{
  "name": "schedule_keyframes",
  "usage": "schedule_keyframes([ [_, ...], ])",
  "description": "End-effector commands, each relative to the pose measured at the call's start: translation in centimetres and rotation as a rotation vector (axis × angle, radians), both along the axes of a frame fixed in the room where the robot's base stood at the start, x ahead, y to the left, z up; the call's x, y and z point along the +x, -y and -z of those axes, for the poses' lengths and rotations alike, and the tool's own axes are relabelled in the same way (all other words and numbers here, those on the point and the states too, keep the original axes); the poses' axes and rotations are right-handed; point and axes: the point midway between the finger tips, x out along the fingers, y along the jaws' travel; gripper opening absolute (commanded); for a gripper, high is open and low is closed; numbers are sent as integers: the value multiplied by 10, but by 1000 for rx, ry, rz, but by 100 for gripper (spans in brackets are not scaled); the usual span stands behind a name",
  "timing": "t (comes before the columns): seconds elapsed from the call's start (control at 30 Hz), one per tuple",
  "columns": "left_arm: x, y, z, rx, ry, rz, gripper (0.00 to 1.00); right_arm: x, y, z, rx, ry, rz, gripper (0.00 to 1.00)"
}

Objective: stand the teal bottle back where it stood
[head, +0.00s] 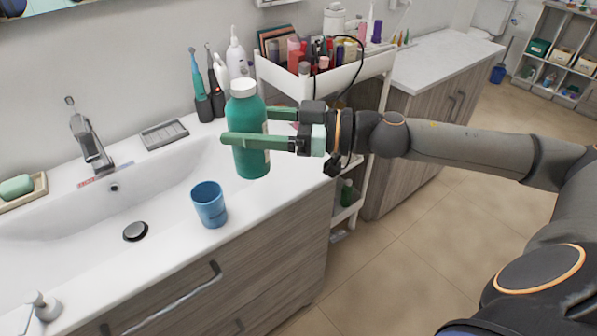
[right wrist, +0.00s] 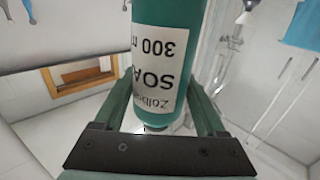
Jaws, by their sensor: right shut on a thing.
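The teal bottle (head: 248,150) with a white cap is upright between the fingers of my right gripper (head: 245,128) in the head view. The right gripper is shut on it around the bottle's upper body. The bottle appears against the right end of the sink counter (head: 290,190); whether its base touches anything is hard to tell. In the right wrist view the bottle (right wrist: 195,25) fills the space between the green fingers, its white label upside down with "SOA" and "300 m" readable. My left gripper is not in view.
A blue cup (head: 209,205) stands on the counter front, left of the bottle. The white cart (head: 345,78) full of cosmetics is to the right. The sink basin (head: 75,240) lies left.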

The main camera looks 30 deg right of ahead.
Motion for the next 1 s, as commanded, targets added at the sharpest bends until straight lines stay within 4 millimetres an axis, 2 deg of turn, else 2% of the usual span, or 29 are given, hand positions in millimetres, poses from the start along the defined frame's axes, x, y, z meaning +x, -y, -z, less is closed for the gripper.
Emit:
schedule_keyframes([
  [0.03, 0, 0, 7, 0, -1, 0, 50, 4, 4, 4, 0, 4, 22, 0],
  [0.27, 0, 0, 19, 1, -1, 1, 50, 18, 23, 17, 0, -2, 118, 0],
  [0.67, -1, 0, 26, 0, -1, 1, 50, 32, 48, 28, 1, 0, 196, 0],
  [1.0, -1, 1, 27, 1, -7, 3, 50, 71, 109, 57, 2, 3, 198, 0],
])
